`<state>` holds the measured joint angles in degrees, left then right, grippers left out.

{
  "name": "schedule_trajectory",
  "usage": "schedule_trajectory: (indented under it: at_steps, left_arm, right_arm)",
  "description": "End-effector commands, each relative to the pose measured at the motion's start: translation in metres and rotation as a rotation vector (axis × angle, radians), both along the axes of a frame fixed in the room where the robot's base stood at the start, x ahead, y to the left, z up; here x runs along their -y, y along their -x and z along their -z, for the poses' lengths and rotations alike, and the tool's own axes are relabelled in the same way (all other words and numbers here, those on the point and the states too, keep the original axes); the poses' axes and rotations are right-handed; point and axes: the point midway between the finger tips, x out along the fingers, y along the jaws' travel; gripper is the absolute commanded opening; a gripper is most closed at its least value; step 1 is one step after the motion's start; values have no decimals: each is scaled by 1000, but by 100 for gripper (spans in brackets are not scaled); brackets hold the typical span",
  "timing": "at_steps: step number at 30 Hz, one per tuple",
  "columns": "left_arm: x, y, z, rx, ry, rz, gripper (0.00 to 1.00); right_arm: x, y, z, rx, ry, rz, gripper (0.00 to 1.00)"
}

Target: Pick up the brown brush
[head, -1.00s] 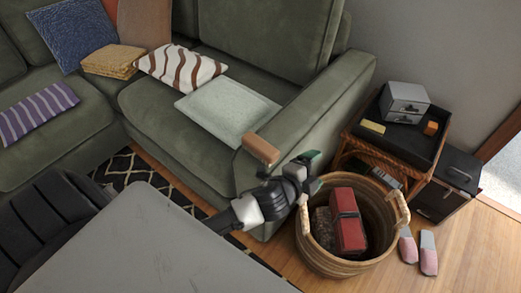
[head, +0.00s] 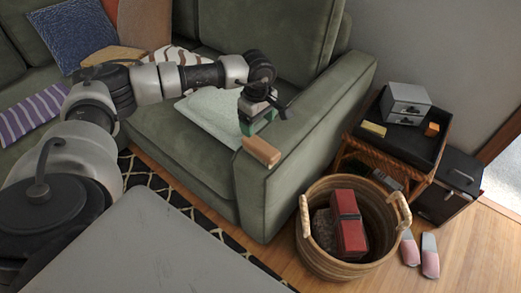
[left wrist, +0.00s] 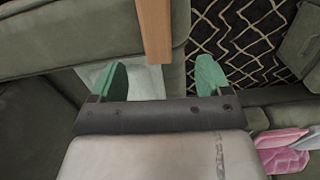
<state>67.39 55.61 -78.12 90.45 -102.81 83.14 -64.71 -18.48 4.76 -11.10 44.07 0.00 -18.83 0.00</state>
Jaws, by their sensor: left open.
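The brown brush (head: 262,151) looks like a plain brown block and lies on the front end of the sofa's right armrest. My left gripper (head: 259,122) points down over the armrest, just behind the brush in the head view. In the left wrist view the brush (left wrist: 155,28) runs in from the top edge, with its near end at the gap between the green fingertips of the left gripper (left wrist: 162,76). The jaws are open with nothing between them that I can make out. My right gripper is not in view.
The green sofa (head: 185,150) has a pale cushion (head: 205,105) beside the armrest. A side table (head: 438,137) is at the right. A grey tabletop (head: 140,245) fills the lower left.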

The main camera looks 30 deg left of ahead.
Motion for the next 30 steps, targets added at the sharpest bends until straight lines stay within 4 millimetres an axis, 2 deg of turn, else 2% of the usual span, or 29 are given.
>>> schedule_trajectory:
  at_steps: [6, 14, 21, 30]
  left_arm:
    - [0, 1, 37, -5, -4, 2, 78]
    - [3, -1, 58, -4, -1, 2, 78]
    - [5, -4, 93, -5, -1, 0, 78]
    - [6, -5, 101, -1, 1, 1, 78]
  right_arm:
    - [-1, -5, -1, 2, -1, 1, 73]
    - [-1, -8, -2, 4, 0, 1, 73]
    - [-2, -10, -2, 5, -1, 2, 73]
    - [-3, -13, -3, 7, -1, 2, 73]
